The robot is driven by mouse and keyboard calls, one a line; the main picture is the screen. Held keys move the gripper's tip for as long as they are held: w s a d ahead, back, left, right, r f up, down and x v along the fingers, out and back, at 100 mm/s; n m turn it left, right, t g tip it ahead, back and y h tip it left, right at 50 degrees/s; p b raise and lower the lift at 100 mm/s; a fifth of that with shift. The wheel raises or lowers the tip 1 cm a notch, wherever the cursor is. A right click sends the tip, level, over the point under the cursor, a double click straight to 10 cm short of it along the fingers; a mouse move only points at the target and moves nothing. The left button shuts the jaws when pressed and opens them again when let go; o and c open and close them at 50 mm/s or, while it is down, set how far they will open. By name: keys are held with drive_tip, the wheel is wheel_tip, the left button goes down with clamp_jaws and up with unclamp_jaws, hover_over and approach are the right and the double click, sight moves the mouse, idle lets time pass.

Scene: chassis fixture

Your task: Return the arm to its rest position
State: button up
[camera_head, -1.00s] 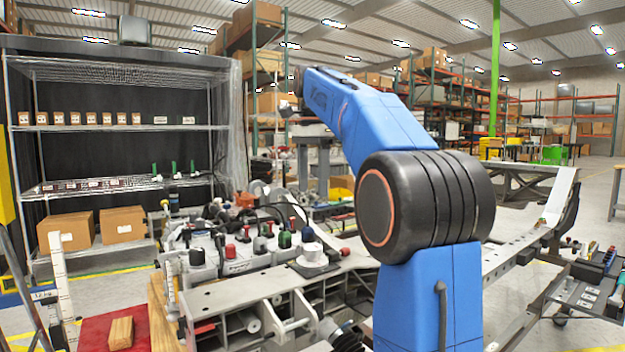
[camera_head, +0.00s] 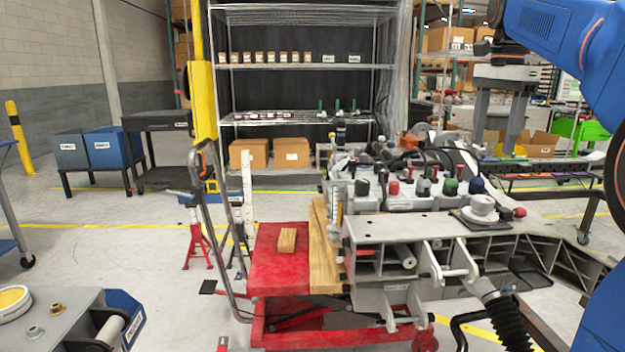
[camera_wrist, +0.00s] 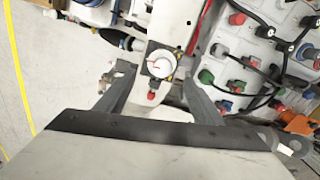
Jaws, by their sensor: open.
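My gripper (camera_wrist: 160,88) shows in the wrist view with its two grey fingers spread apart, and nothing is held between them. Beyond the fingertips lies a white part with a round white cap (camera_wrist: 161,64) and a small red knob below it. I cannot tell the distance from the fingers to the cap. In the head view my blue arm (camera_head: 553,35) is bent at the upper right and cut off by the picture's edge. I cannot make out the fingers there.
A grey chassis (camera_head: 420,229) carries several connectors and knobs and rests by a red lift cart (camera_head: 275,262) with a wooden block (camera_head: 287,240). A wire shelf (camera_head: 300,66) stands behind. Open floor (camera_head: 100,235) lies to the left.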

drive_tip(key=s+a+f+n+t, duration=0.1)
drive_tip(key=s+a+f+n, duration=0.3)
drive_tip(key=s+f, duration=0.4)
drive_tip(key=s+a+f+n+t, duration=0.1)
drive_tip(key=s+a+f+n, duration=0.3)
drive_tip(key=s+f, duration=0.5)
drive_tip(key=s+a+f+n+t, duration=0.2)
drive_tip(key=s+a+f+n, duration=0.3)
drive_tip(key=f, duration=1.3)
drive_tip(key=s+n, duration=0.2)
drive_tip(key=s, duration=0.2)
drive_tip(key=shift+s+f+n, duration=0.15)
drive_tip(key=shift+s+n, duration=0.05)
drive_tip(key=shift+n, duration=0.2)
